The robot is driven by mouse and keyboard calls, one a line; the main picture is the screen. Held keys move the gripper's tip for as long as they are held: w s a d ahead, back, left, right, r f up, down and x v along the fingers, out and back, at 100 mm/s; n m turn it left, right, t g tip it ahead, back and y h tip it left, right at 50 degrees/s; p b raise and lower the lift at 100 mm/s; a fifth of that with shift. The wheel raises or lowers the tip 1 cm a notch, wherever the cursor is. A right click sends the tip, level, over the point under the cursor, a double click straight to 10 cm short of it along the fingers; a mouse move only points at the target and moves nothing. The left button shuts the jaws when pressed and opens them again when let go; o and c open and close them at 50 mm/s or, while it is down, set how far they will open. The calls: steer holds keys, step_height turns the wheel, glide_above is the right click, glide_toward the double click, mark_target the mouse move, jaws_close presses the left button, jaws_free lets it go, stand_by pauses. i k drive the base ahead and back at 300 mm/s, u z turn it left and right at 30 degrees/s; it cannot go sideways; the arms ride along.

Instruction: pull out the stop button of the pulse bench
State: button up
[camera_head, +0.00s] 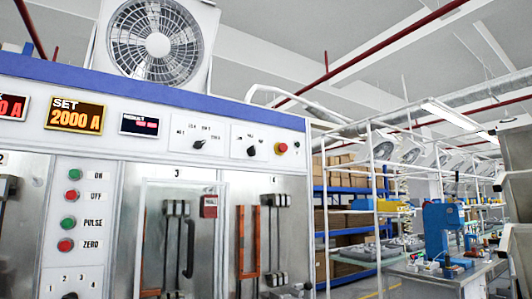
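The pulse bench (236,100) fills the left and middle of the head camera view, a tall cabinet with a blue strip along its top. A red mushroom-shaped stop button (281,148) on a yellow base sits at the right end of its upper panel. The picture does not show clearly whether the button is pressed in or out. A small green button or lamp (297,145) is just right of it. I cannot make out my gripper in this view, and nothing touches the stop button.
A glass door (180,240) covers switches below. Shelves and a workbench (440,280) stand at right. A dark shape at the right edge is unclear.

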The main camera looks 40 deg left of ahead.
mark_target(283, 147)
steer(key=u, duration=0.6)
steer(key=i, duration=0.85)
steer(key=u, duration=0.85)
